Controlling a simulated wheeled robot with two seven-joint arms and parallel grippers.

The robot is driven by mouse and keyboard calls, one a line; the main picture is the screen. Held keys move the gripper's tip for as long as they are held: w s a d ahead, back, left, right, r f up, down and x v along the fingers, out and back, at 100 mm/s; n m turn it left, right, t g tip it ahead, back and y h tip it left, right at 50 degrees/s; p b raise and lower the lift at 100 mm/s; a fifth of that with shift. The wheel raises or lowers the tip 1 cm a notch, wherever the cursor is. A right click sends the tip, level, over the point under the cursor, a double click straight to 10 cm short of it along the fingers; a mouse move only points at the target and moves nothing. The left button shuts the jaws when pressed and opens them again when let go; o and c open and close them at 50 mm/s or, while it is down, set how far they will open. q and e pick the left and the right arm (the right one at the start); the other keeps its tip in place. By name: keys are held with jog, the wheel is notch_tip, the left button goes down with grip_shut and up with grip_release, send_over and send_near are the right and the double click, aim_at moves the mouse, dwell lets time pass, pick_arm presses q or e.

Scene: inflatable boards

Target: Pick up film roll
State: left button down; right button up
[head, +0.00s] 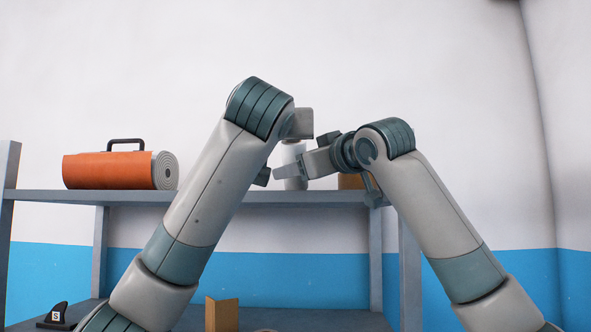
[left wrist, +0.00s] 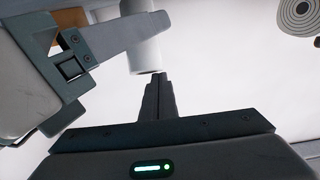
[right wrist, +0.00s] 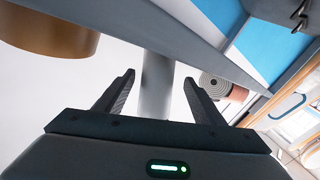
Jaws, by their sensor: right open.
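The film roll (head: 293,155) is a pale upright cylinder on the upper shelf, partly hidden by my arms in the head view. My right gripper (head: 284,172) reaches in from the right and is open. In the right wrist view, the roll (right wrist: 156,85) shows between its two fingers (right wrist: 158,78), with a gap visible on each side. In the left wrist view, one right finger crosses in front of the roll (left wrist: 144,55). My left gripper (left wrist: 158,78) has its fingers together, empty, pointing toward the roll's lower end. It is mostly hidden behind my left arm in the head view.
An orange rolled board (head: 108,171) with a black handle lies on the left of the upper shelf (head: 60,196). A brown round object (right wrist: 50,32) stands close to the right gripper. A black fin (head: 57,316) and a brown box (head: 222,314) are on the lower shelf.

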pick_arm(q)
jog(key=shift+w+f, duration=0.25)
jog(key=shift+f, duration=0.2)
pick_arm(e)
jog(key=shift+x, duration=1.15)
jog(key=shift+f, duration=0.1)
jog(key=c, duration=1.3)
jog(key=shift+w+f, duration=0.15)
pick_arm(q)
jog(key=shift+w+d+r, duration=0.2)
jog(key=shift+d+r, duration=0.05)
jog(key=shift+r, duration=0.4)
pick_arm(e)
jog(key=shift+d, duration=0.1)
pick_arm(q)
jog(key=shift+s+r, duration=0.1)
pick_arm(e)
jog(key=shift+f, duration=0.1)
